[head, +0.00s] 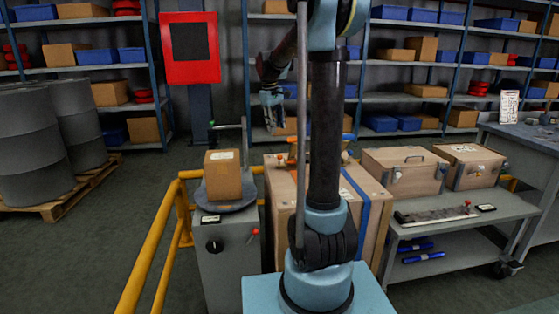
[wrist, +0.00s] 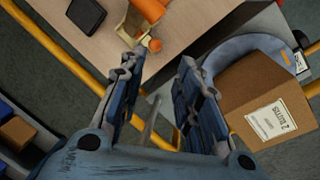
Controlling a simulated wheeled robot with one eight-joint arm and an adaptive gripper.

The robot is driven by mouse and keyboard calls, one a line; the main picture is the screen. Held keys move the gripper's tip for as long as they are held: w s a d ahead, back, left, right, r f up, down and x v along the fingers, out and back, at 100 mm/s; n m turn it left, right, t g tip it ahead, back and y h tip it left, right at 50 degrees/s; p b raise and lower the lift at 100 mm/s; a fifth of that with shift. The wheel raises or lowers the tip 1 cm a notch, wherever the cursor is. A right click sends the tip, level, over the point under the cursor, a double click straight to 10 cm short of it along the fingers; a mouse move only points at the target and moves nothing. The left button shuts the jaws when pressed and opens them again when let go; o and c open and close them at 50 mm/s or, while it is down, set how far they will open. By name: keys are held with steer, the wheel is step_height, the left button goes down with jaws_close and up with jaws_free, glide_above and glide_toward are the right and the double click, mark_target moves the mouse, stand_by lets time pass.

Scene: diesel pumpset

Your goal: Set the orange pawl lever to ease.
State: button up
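In the wrist view an orange cylinder (wrist: 148,9) and a small orange knob (wrist: 155,45) sit by a pale bracket (wrist: 128,26) on the crate top. I cannot tell for certain which is the pawl lever, nor its setting. My gripper (wrist: 160,64) is open and empty, fingers apart, with the knob just beyond the fingertips. In the head view it (head: 273,120) hangs above the crate's back left.
A cardboard box (head: 223,175) sits on a round plate on the grey cabinet (head: 228,250), left of the crate. A yellow rail (head: 150,260) runs at left. Two wooden cases (head: 405,170) stand on a bench at right. My arm hides part of the crate.

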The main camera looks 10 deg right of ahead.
mark_target(280, 156)
steer(key=w+f, duration=0.1)
steer(key=f, duration=0.4)
steer(key=w+d+f, duration=0.1)
steer(key=f, duration=0.5)
steer(key=w+d+f, duration=0.1)
steer(key=f, duration=0.5)
steer(key=shift+w+d+f, duration=0.1)
steer(key=shift+w+d, duration=0.15)
steer(key=shift+c, duration=0.3)
jaws_close()
steer(key=shift+d, duration=0.1)
